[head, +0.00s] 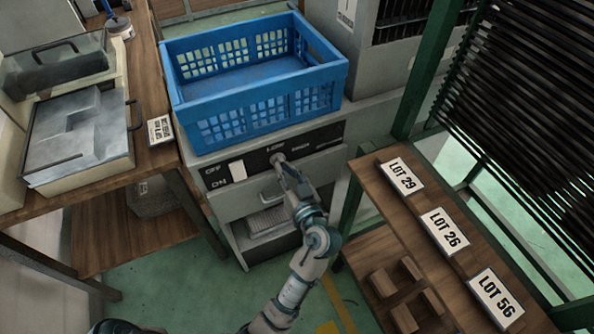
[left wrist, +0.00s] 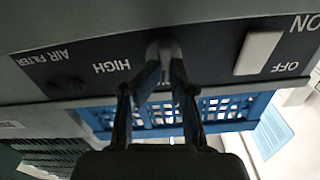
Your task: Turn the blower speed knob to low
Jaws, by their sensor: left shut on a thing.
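The blower speed knob (head: 277,158) is a small grey knob on the black control panel (head: 328,138) of a grey cabinet. LOW is printed just above it and HIGH to its right. My left gripper (head: 284,171) reaches up to the panel from below. In the left wrist view my left gripper (left wrist: 164,72) is shut on the knob (left wrist: 163,48), with a fingertip on each side. The fingers cover much of the knob, so I cannot tell which way it points. My right gripper is not in view.
A white rocker switch (head: 238,171), marked OFF and ON, sits left of the knob. An empty blue crate (head: 265,112) stands on the cabinet above the panel. A wooden bench (head: 155,110) is at left. A shelf with lot signs (head: 445,231) is at right.

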